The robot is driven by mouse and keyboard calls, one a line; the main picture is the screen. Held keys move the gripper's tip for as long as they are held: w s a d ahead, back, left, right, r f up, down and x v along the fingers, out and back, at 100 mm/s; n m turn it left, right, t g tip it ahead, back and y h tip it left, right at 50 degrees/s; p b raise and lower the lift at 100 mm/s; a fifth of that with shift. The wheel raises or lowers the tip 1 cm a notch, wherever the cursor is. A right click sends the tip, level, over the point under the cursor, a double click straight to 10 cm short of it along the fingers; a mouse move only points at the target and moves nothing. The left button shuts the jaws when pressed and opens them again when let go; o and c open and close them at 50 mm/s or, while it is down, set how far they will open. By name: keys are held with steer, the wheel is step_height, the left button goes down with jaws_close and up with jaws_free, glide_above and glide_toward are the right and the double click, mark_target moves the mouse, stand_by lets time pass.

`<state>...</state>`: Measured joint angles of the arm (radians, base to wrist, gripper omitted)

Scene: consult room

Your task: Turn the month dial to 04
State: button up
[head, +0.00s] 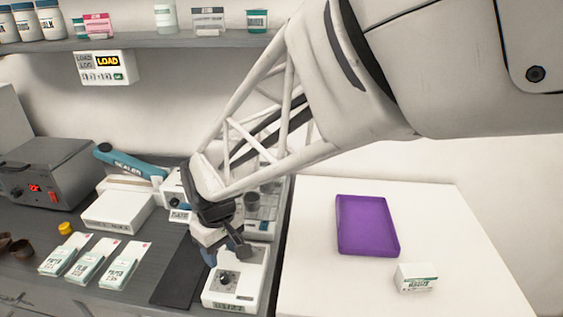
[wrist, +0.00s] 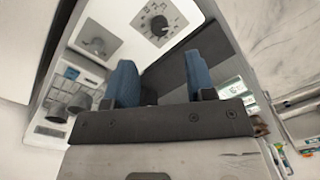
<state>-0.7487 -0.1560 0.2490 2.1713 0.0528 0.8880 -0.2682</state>
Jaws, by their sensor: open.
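A white box (head: 248,288) with a dark round dial knob (head: 225,279) stands near the front edge of the grey bench in the head view. A small dark plate with unclear digits is on its front. In the wrist view a dark knob (wrist: 159,26) sits on a grey square plate with small marks around it; I cannot read its setting. My gripper (head: 226,252) is just above and behind the knob in the head view. Its two blue fingers (wrist: 161,75) are apart in the wrist view, with nothing between them, and the knob is beyond them.
A teal-handled sealer (head: 130,166), a grey device with a red display (head: 42,170) and several cartons (head: 90,265) stand left. A dark mat (head: 178,284) lies beside the dial box. A purple tray (head: 367,224) and small carton (head: 416,278) are on the white table.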

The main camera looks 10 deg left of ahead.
mark_target(225, 276)
steer(key=shift+f, duration=0.15)
steer(key=shift+s+f, duration=0.1)
steer(key=shift+f, duration=3.65)
steer(key=shift+c, duration=0.3)
steer(key=c, duration=0.9)
steer(key=shift+o, duration=0.2)
